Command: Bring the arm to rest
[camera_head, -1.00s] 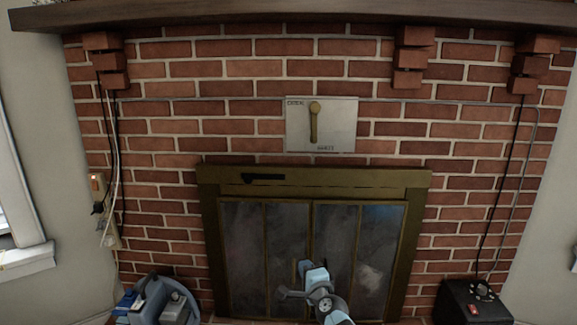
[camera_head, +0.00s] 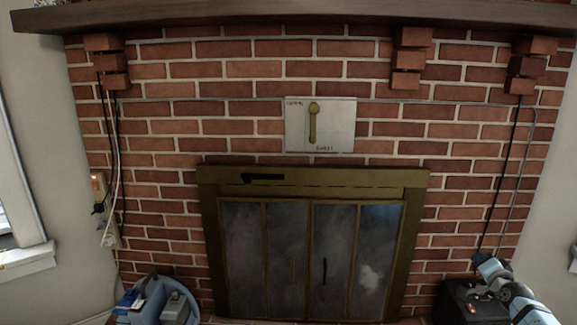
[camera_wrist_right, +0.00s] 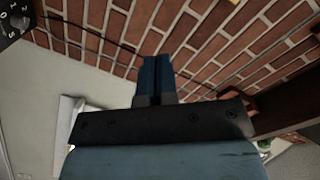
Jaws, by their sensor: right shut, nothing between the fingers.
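My right arm (camera_head: 516,296) comes in at the lower right of the head view, in front of the black box by the wall. My right gripper (camera_head: 478,262) is at its end, small in that view. In the right wrist view its two blue fingers (camera_wrist_right: 154,72) are together with nothing between them, and the brick wall (camera_wrist_right: 205,35) lies beyond. My left gripper is in neither view.
A fireplace (camera_head: 312,177) with glass doors stands in the brick wall. A panel with a brass lever (camera_head: 314,122) is above it. A black box (camera_head: 455,303) sits at lower right, a blue-grey device (camera_head: 152,298) at lower left. Space before the doors is clear.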

